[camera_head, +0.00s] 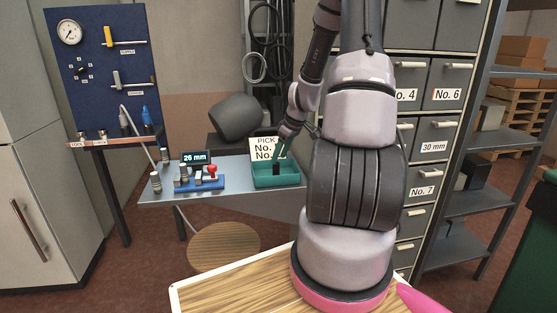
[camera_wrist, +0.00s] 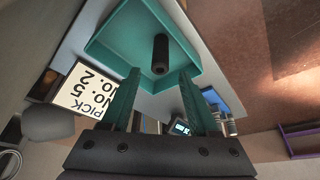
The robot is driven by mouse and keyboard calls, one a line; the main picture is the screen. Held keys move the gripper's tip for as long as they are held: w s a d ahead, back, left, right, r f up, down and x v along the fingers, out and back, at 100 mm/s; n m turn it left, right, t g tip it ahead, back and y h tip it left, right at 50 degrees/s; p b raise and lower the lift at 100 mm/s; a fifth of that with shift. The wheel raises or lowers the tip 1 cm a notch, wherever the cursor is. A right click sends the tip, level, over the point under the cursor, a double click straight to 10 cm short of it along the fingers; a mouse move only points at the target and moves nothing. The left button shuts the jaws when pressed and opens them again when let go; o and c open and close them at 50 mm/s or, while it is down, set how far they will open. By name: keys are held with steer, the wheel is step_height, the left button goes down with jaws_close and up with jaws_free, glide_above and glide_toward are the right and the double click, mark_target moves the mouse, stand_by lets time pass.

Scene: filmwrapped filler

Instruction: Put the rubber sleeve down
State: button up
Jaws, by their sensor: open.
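The rubber sleeve, a small black cylinder, is in the green tray, near the tray's wall; it shows in the wrist view (camera_wrist: 160,54) and in the head view (camera_head: 276,169). It appears to stand upright. The green tray (camera_head: 288,182) sits on the grey bench and fills the upper middle of the wrist view (camera_wrist: 118,28). My gripper (camera_wrist: 158,80) is open, with its two green fingers apart and the sleeve beyond the gap between their tips. In the head view my gripper (camera_head: 280,156) is just over the tray, and its fingers are small there.
A pick sign (camera_head: 265,148) stands behind the tray. A blue fixture with a 26 mm display (camera_head: 195,157) is on the bench to the left. A round stool (camera_head: 223,247) stands before the bench. A drawer cabinet (camera_head: 447,85) is at right.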

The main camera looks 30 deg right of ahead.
steer(key=v, duration=0.9)
steer(key=s+a+r+m, duration=0.35)
steer(key=a+r, duration=0.45)
steer(key=r, duration=0.3)
steer(key=s+a+r+m+t, duration=0.1)
steer(key=s+a+r+m, duration=0.2)
steer(key=s+a+r, duration=0.2)
steer(key=s+a+r+m+t, duration=0.2)
steer(key=s+a+r, duration=0.3)
steer(key=s, duration=0.6)
steer(key=shift+s+r+m, duration=0.4)
steer(key=shift+r+m, duration=0.35)
steer(key=shift+r, duration=0.05)
